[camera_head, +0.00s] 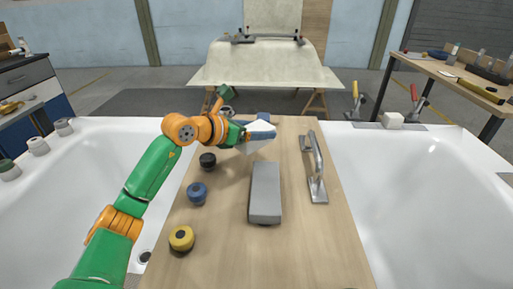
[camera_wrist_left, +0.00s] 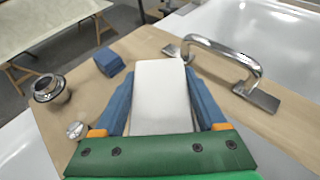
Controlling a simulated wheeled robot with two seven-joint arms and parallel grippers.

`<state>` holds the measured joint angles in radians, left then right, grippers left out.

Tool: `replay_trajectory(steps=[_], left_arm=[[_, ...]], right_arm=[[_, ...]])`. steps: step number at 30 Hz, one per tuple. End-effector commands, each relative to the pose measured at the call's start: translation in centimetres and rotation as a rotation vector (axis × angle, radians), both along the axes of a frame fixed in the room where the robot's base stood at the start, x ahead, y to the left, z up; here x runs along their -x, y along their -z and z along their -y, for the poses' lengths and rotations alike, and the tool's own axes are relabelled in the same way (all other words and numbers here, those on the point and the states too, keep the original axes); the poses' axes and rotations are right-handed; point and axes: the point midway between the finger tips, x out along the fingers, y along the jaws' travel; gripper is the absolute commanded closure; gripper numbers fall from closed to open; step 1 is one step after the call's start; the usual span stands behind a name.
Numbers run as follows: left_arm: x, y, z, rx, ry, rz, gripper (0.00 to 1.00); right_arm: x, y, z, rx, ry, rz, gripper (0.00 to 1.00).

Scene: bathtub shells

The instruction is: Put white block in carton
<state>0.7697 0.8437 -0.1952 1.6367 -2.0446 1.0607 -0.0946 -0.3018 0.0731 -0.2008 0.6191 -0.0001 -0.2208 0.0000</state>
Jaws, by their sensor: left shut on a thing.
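My left gripper (camera_head: 258,132) reaches in over the wooden board from the left, beyond a grey oblong box. In the left wrist view its two blue fingers (camera_wrist_left: 160,84) are shut on a white block (camera_wrist_left: 160,108), one finger along each long side. In the head view the white block (camera_head: 262,138) shows partly at the gripper. I see nothing I can surely call a carton; the grey oblong box (camera_head: 265,192) lies on the board, its top looking closed. My right gripper is not in view.
A metal handle (camera_head: 316,168) stands on the board's right side. Black (camera_head: 208,161), blue (camera_head: 197,193) and yellow (camera_head: 181,238) knobs line the left. A blue cube (camera_wrist_left: 108,62) and a metal fitting (camera_wrist_left: 49,90) show in the left wrist view. White tubs (camera_head: 430,185) flank the board.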

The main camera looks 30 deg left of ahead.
Motion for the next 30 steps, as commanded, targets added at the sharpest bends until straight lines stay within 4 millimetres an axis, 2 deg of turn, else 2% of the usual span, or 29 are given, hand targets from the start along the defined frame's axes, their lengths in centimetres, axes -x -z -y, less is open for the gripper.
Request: replay_trajectory(steps=[1,4,7,12,23,24,26,27,30], left_arm=[[-0.7,1.2,-0.6,0.006,-0.002,-0.003,0.78],[-1.5,2.6,-1.4,0.005,-0.001,0.001,0.78],[-2.0,3.4,-1.9,0.002,0.000,-0.001,0.78],[-2.1,6.4,-2.0,0.001,0.001,-0.001,0.78],[-2.1,7.0,-2.0,0.000,0.001,0.002,0.78],[-2.1,7.0,-2.0,0.000,0.001,0.002,0.21],[-2.1,6.9,-2.0,0.000,0.001,0.002,0.05],[-2.1,6.9,-2.0,0.000,0.001,0.002,0.00],[-2.1,6.9,-2.0,0.000,0.001,0.002,0.00]], right_arm=[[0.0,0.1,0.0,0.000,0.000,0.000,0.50],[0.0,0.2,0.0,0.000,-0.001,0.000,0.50],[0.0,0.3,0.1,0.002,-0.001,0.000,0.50],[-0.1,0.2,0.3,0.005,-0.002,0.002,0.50],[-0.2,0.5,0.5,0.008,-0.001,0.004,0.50],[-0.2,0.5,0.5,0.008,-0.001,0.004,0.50],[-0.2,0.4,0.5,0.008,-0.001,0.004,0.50],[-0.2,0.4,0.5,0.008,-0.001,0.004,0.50],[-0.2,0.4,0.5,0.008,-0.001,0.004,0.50]])
